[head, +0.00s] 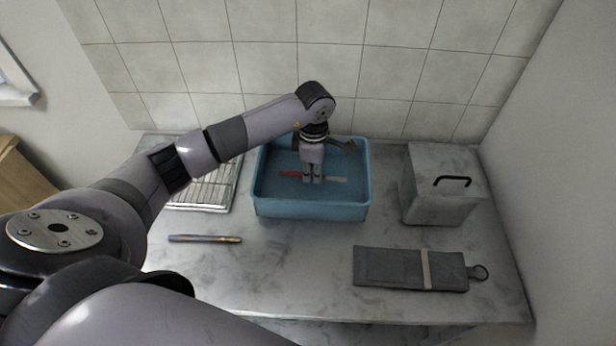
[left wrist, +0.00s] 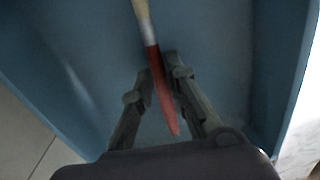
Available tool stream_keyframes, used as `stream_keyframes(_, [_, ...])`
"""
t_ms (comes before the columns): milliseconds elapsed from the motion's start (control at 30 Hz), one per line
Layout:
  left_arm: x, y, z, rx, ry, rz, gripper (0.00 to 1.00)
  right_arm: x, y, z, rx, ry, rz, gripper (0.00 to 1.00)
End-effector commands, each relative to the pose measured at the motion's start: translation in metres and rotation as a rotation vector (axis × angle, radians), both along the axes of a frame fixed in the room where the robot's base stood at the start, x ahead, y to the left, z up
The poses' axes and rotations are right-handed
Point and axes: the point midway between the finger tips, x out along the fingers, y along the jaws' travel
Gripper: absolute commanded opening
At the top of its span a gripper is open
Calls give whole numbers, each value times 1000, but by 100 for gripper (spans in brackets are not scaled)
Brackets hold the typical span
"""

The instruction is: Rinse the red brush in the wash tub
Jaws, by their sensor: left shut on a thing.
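The blue wash tub (head: 311,211) stands at the back middle of the marble counter. The red brush (head: 289,174) lies level inside the tub's walls, its red handle to the left and its pale end to the right. My left gripper (head: 312,180) reaches down into the tub and is shut on the brush near its middle. In the left wrist view the brush (left wrist: 161,88) runs between the two fingers (left wrist: 160,85), pale end at the top. Whether the brush touches the tub floor or any water, I cannot tell. My right gripper is not in view.
A wire rack (head: 212,190) stands left of the tub. A blue pen-like stick (head: 205,239) lies in front of it. A marble-patterned box (head: 437,205) with a black handle stands right of the tub.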

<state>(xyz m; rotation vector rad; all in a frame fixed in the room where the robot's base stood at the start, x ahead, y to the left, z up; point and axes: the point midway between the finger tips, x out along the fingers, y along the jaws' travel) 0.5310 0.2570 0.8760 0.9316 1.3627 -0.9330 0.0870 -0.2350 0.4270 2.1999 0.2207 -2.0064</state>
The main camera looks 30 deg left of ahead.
Motion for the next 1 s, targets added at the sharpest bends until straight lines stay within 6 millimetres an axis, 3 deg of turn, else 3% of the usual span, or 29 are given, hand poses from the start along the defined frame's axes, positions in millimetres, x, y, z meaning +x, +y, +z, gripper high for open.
stream_keyframes(1000, [0,1,82,2,-2,-1,0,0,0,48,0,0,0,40])
